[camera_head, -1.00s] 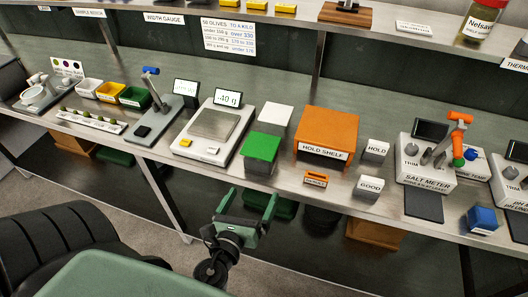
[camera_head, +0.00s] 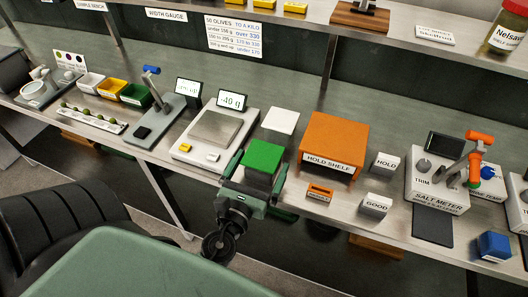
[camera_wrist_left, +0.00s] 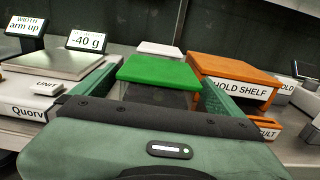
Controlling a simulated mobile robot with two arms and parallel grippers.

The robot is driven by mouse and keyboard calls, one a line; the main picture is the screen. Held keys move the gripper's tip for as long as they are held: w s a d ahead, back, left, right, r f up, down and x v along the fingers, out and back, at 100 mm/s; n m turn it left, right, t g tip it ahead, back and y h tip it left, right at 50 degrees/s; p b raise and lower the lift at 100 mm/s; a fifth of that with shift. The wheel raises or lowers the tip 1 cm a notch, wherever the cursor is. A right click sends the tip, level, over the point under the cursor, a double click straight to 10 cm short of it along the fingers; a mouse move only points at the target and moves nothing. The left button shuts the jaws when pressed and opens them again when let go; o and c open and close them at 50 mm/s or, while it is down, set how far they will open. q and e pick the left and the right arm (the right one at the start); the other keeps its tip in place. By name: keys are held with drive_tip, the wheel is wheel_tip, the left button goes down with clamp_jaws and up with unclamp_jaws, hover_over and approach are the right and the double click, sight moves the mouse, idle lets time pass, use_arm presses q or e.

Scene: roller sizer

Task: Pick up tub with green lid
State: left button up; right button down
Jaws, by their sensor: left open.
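The tub with the green lid (camera_head: 264,157) stands on the steel bench between the scale and the orange hold shelf. Its lid is a flat green square and its body looks dark grey. My left gripper (camera_head: 259,170) is open, with one finger on each side of the tub. In the left wrist view the green lid (camera_wrist_left: 158,71) shows straight ahead between the fingers. I cannot tell whether the fingers touch the tub. The lower part of the tub is hidden behind my gripper. My right gripper does not show.
The scale (camera_head: 190,151) reading -40 g stands close on the left. The orange hold shelf (camera_head: 335,130) is close on the right, with a small orange block (camera_head: 319,192) in front. A white square (camera_head: 281,120) lies behind the tub. The salt meter (camera_head: 437,190) stands farther right.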

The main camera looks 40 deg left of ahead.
sight(267, 151)
use_arm(q)
drive_tip(key=p+x, duration=0.1)
drive_tip(key=x, duration=0.3)
drive_tip(key=shift+w+a+p, duration=0.15)
drive_tip(key=shift+w+p, duration=0.2)
drive_tip(key=shift+p, duration=0.05)
drive_tip(key=shift+w+a+f, duration=0.1)
drive_tip(key=shift+w+f, duration=0.1)
drive_tip(key=shift+w, duration=0.1)
drive_tip(key=shift+c, duration=0.3)
drive_tip(key=c, duration=1.4)
drive_tip(key=shift+r, duration=0.1)
